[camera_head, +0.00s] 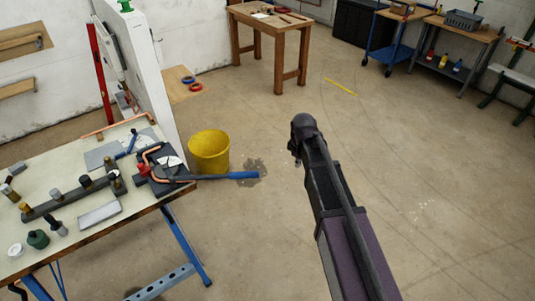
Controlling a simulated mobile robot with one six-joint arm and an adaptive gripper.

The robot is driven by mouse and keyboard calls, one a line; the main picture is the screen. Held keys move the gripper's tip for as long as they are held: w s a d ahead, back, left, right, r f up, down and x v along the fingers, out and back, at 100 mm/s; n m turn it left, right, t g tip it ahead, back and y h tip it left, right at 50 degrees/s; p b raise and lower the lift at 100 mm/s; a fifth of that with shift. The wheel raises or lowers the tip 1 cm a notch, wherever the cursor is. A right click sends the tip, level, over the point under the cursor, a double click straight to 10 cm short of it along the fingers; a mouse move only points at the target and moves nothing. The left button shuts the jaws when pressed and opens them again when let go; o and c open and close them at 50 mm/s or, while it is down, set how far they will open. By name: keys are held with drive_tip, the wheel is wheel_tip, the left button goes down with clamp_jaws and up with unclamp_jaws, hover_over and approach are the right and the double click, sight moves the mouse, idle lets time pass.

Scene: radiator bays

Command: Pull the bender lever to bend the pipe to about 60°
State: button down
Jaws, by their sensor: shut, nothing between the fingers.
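The bender (168,168) sits at the right edge of the workbench on a dark base. Its lever has a blue grip (243,175) that sticks out to the right past the bench edge. A copper pipe (150,153) lies in the bender and looks curved around its head; its exact bend angle cannot be read. My dark arm reaches up from the bottom right. My gripper (296,154) is at its far end, right of the blue grip and well apart from it. It is shut and empty, its fingers small and partly hidden.
The workbench (140,207) holds a dark bar tool (70,200), a grey tray (99,215) and several small items. A yellow bucket (209,153) stands on the floor behind the lever. A wooden table (270,20) stands farther back. The floor around my arm is clear.

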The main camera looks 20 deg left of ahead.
drive_tip(key=s+d+f+m+b, duration=0.1)
drive_tip(key=s+d+m, duration=0.3)
drive_tip(key=d, duration=0.5)
drive_tip(key=s+d+f+m+g+b, duration=0.1)
drive_tip(key=s+d+m, duration=0.4)
drive_tip(key=d, duration=0.5)
drive_tip(key=s+d+f+m+b, duration=0.1)
drive_tip(key=s+d+f+m, duration=0.1)
drive_tip(key=s+d+m, duration=0.3)
drive_tip(key=d+m, duration=0.1)
drive_tip(key=d, duration=0.3)
drive_tip(key=shift+d, duration=0.4)
drive_tip(key=shift+d, duration=0.1)
